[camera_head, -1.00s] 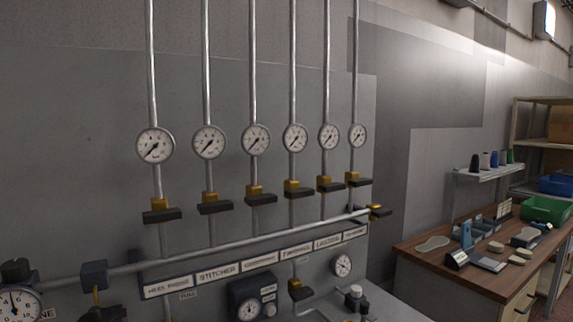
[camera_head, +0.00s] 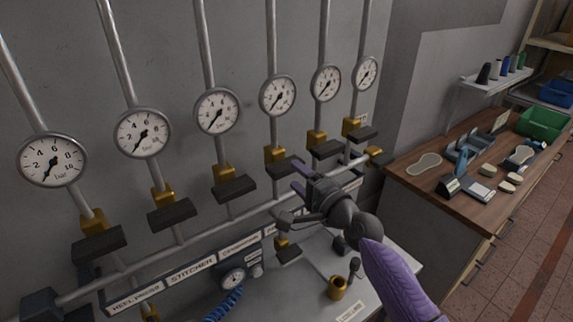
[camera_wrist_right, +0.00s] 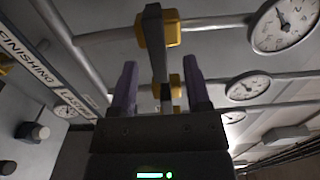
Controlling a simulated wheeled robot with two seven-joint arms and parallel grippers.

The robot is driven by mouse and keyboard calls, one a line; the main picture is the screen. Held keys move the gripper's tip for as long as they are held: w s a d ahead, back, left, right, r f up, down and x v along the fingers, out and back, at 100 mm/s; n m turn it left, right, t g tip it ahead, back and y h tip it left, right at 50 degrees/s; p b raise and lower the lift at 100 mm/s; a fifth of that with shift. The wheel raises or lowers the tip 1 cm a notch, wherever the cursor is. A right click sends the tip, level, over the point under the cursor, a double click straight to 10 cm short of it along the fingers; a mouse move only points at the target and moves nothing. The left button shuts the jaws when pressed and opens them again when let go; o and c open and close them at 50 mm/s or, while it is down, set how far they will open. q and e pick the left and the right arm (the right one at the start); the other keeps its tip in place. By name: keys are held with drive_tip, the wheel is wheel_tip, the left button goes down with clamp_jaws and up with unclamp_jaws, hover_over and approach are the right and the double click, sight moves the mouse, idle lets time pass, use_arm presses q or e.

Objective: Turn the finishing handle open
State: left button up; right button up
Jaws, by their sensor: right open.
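The finishing handle (camera_head: 282,169) is a black lever on a brass valve, fourth from the left, below the fourth gauge. It lies across its vertical pipe. My right gripper (camera_head: 299,178) is open just in front of it, purple fingers pointing at the panel. In the right wrist view the black lever (camera_wrist_right: 153,32) on its brass body shows ahead of and between the spread fingers (camera_wrist_right: 160,85). Contact cannot be told. The finishing label (camera_wrist_right: 28,55) reads at the left of that view; my arm hides it in the head view. My left gripper is out of view.
Similar valves stand close by: the cementing handle (camera_head: 236,189) to the left and the lasting handle (camera_head: 327,149) to the right. A horizontal pipe (camera_head: 205,236) runs below. A wooden bench (camera_head: 416,193) is at right.

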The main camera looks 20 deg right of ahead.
sight(291, 172)
drive_tip(key=x, duration=0.3)
drive_tip(key=shift+w+f, duration=0.2)
drive_tip(key=shift+w, duration=0.05)
drive_tip(key=shift+w+a+r+b, duration=0.1)
drive_tip(key=shift+w+a+b, duration=0.05)
drive_tip(key=shift+w+b, duration=0.15)
clamp_jaws()
